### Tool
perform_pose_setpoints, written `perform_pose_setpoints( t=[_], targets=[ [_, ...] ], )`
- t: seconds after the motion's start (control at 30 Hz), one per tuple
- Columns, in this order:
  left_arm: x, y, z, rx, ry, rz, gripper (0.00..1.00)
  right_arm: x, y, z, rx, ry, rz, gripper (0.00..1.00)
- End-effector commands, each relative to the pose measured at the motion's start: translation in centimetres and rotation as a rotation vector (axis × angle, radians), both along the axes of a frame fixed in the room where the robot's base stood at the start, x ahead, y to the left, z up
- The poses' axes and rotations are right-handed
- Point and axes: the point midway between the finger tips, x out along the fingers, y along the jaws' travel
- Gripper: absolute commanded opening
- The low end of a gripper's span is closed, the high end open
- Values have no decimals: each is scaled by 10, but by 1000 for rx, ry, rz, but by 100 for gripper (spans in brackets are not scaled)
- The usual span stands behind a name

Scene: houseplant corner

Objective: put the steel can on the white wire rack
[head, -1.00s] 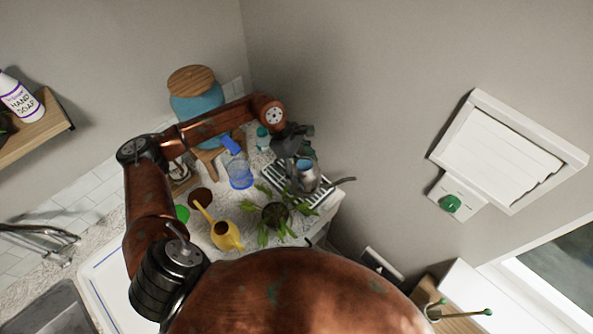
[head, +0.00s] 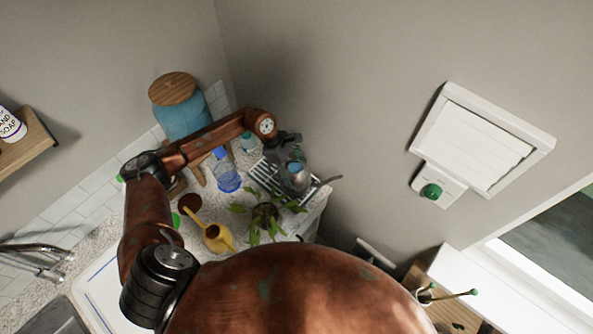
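The steel can (head: 294,180) is a grey metal watering can with its spout pointing right and a bluish opening on top. In the head view it stands upright over the right part of the white wire rack (head: 263,177); its base is hard to see, so I cannot tell contact from a small gap. My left gripper (head: 291,155) is dark and reaches down at the can's back upper side. Its fingers blend with the can, so I cannot tell whether they grip it. My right gripper is not in view.
A leafy plant (head: 265,214) stands just in front of the rack. A yellow watering can (head: 217,239), a blue clear bottle (head: 227,178) and a teal bottle (head: 248,142) are to the left. A blue jar with wooden lid (head: 181,115) is behind. The counter ends right of the rack.

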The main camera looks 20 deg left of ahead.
Motion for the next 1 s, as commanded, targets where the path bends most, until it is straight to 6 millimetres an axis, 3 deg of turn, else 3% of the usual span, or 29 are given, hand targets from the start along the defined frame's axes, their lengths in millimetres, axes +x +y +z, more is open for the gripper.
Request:
perform_pose_setpoints(
  t=[0.2, 0.57, 0.73, 1.0],
  targets=[
    [0, 0, 0, 0, 0, 0, 97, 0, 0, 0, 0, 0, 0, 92],
    [0, 2, 4, 0, -1, 0, 97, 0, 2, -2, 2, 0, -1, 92],
    [0, 14, 24, 2, -3, 0, 97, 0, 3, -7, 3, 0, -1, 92],
    [-1, 38, 74, 2, -3, 1, 97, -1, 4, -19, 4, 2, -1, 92]
  ],
)
